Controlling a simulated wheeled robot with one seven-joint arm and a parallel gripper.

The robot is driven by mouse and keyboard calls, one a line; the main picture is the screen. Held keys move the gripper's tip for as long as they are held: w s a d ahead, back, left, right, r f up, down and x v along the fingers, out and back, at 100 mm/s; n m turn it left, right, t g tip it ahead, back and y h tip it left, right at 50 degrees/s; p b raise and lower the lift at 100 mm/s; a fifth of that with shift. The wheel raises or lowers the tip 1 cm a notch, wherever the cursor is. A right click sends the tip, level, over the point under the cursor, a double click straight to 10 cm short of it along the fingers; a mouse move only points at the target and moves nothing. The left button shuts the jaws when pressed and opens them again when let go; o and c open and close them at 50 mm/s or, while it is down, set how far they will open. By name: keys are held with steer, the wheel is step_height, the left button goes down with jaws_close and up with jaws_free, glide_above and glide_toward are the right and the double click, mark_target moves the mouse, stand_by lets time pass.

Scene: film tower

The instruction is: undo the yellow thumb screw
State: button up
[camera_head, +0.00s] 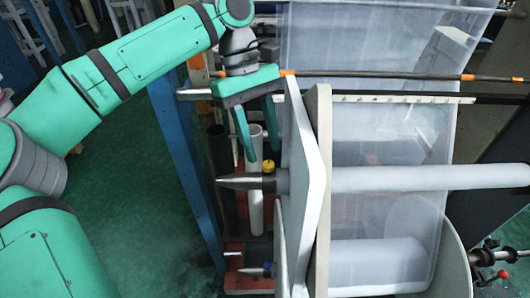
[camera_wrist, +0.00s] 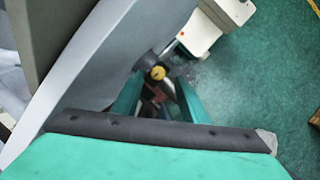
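The yellow thumb screw (camera_head: 268,162) sits on top of a grey conical-tipped shaft, beside the white plate. In the wrist view the yellow thumb screw (camera_wrist: 157,73) shows between and just beyond my fingers. My gripper (camera_head: 260,160) points down above the shaft, with its two green fingers apart and nothing held between them. In the wrist view my gripper (camera_wrist: 160,95) has a finger on each side of the gap. Whether a finger touches the screw cannot be told.
A white angled plate (camera_head: 300,150) stands close to the right of my gripper. A clear film sheet (camera_head: 390,130) and a long white roller (camera_head: 420,178) lie farther right. A blue post (camera_head: 180,150) stands on the left. Green floor (camera_head: 125,220) is open at lower left.

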mark_target(268, 168)
steer(key=shift+x, duration=1.5)
steer(key=shift+w, duration=0.1)
